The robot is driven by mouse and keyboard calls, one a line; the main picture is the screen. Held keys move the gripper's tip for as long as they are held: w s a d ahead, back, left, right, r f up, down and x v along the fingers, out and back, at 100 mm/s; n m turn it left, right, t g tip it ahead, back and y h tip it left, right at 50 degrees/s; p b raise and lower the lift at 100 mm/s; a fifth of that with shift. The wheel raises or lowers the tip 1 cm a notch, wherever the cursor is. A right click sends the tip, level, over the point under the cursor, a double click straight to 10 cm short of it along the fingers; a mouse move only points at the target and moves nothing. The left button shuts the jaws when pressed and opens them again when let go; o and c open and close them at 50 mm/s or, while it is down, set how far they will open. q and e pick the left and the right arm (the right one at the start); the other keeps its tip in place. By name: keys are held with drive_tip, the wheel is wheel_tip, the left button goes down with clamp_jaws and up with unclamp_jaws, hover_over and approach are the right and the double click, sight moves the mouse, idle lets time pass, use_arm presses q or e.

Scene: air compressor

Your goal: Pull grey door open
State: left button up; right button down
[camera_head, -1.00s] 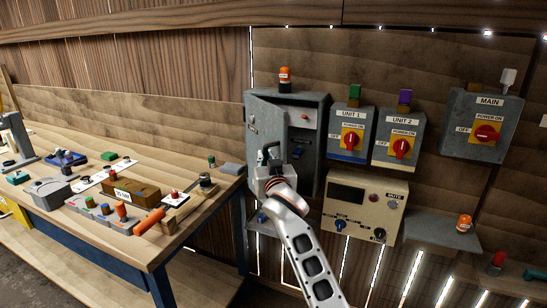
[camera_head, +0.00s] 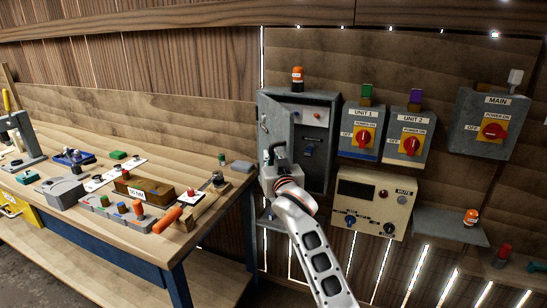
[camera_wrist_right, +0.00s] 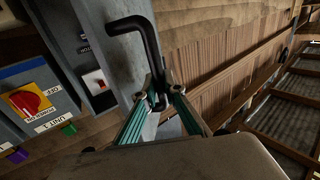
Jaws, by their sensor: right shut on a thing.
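The grey door (camera_head: 276,123) belongs to a grey wall cabinet (camera_head: 331,100) and stands partly open, swung to the left. The cabinet's inside shows to the right of the door, with a dark switch (camera_head: 309,148). My right gripper (camera_head: 272,157) is at the lower part of the door. In the wrist view my right gripper (camera_wrist_right: 160,98) has its teal-sided fingers closed on the black bent handle (camera_wrist_right: 148,42). Part of the handle between the fingertips is hidden. My left gripper is not in view.
A workbench (camera_head: 212,215) with several tools and boxes stands left of the cabinet. Unit 1 (camera_head: 363,132) and Unit 2 (camera_head: 406,138) switch boxes hang to its right. A beige control panel (camera_head: 375,204) is below them. An orange lamp (camera_head: 297,78) sits on the cabinet.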

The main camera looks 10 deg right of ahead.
idle(0.3)
drive_tip(key=c, duration=2.1)
unclamp_jaws()
drive_tip(key=shift+d, duration=0.15)
